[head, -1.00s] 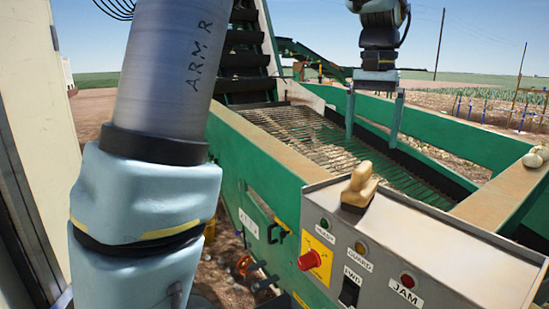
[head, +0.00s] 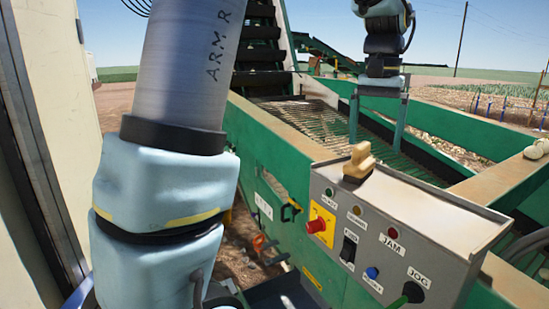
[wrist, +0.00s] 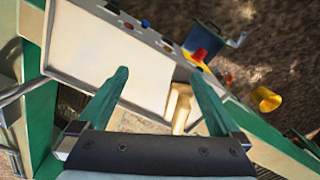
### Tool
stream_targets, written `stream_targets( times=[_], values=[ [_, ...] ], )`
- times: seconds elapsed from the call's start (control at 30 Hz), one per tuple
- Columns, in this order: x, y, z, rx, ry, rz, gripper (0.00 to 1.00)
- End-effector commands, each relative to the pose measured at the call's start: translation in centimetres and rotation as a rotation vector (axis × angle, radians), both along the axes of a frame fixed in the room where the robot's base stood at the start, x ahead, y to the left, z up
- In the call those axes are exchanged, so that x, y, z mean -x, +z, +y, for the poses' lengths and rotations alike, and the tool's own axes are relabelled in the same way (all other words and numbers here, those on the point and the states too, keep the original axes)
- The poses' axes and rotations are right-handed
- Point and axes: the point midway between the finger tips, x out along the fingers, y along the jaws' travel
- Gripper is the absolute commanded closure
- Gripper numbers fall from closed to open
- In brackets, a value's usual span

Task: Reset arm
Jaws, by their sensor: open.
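My gripper (head: 378,122) hangs fingers-down above the green-walled conveyor bed in the head view, beyond the control box. Its two teal fingers are apart with nothing between them. In the wrist view my gripper (wrist: 155,95) also shows open, over the pale top of the control box (wrist: 125,62). The control box (head: 385,215) carries a red button on a yellow plate, a switch, lamps and labels such as JAM and JOG. A tan wooden-looking block (head: 358,162) sits on the box's top edge; it also shows in the wrist view (wrist: 179,108), beside the right finger.
The green side walls (head: 275,145) of the machine frame a slatted bed (head: 325,120). A pale panel (head: 50,120) stands close at the left. Open air surrounds my gripper.

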Motion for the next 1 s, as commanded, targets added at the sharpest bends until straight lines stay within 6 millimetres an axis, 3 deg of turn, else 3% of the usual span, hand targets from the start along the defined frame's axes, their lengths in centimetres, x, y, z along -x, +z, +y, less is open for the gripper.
stream_targets(
  times=[0.27,0.47,0.57,0.73,0.83,1.0],
  values=[
    [-1.6,-3.9,5.2,0.012,0.095,-0.016,0.0],
    [-2.0,-8.2,11.6,0.026,0.207,-0.038,0.0],
    [-1.3,-11.3,16.2,0.033,0.29,-0.055,0.0],
    [2.0,-16.1,23.7,0.043,0.436,-0.092,0.0],
    [3.8,-17.7,26.1,0.046,0.49,-0.109,0.0],
    [5.1,-18.7,27.5,0.048,0.522,-0.121,0.0]
  ],
)
